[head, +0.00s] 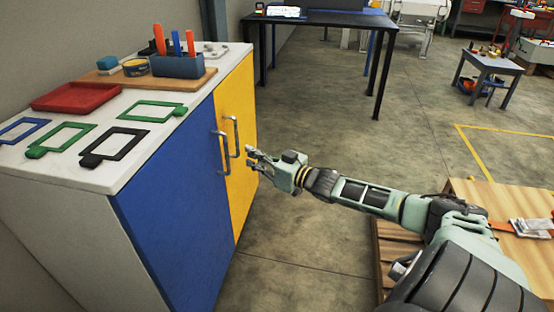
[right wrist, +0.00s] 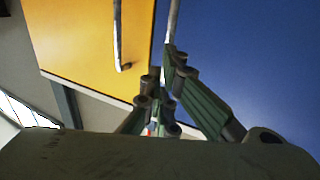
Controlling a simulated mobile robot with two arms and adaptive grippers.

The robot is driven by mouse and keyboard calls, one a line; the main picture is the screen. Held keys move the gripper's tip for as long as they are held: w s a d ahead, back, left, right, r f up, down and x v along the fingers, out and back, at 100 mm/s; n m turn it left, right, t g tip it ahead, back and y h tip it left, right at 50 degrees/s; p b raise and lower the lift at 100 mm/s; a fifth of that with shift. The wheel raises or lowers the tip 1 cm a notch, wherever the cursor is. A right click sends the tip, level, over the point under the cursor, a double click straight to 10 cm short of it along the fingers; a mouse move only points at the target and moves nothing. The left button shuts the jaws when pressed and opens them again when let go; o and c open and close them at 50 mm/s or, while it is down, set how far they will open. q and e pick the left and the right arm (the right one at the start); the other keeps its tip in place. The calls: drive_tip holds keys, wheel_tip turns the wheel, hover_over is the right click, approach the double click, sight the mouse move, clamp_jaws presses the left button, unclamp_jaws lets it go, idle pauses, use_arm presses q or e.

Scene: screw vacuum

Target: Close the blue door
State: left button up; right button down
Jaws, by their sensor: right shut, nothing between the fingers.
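The blue door (head: 172,207) is the near door of the white cabinet. In the head view it looks flush, or nearly flush, with the yellow door (head: 236,112) beside it; a small gap cannot be ruled out. Its metal handle (head: 221,152) stands upright near its right edge. My right gripper (head: 252,158) is shut and empty, in front of the doors just right of the two handles. In the right wrist view the blue door (right wrist: 250,60) fills the right side, and its handle (right wrist: 172,20) is close to my fingertips. My left gripper is not in view.
The yellow door's handle (head: 233,135) is close beside the blue one's. The cabinet top (head: 120,177) holds colored frames, a red tray (head: 77,96) and a blue tool holder (head: 178,65). A wooden table (head: 520,205) stands right. Floor in front of the doors is clear.

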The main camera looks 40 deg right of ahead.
use_arm(q)
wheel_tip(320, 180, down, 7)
drive_tip(key=p, duration=0.1)
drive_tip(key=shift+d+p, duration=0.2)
drive_tip(key=shift+p, duration=0.2)
use_arm(e)
drive_tip(key=d+v, duration=0.1)
drive_tip(key=v, duration=0.6)
drive_tip(key=shift+w, duration=0.2)
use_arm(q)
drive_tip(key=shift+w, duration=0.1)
use_arm(e)
drive_tip(key=shift+d, duration=0.1)
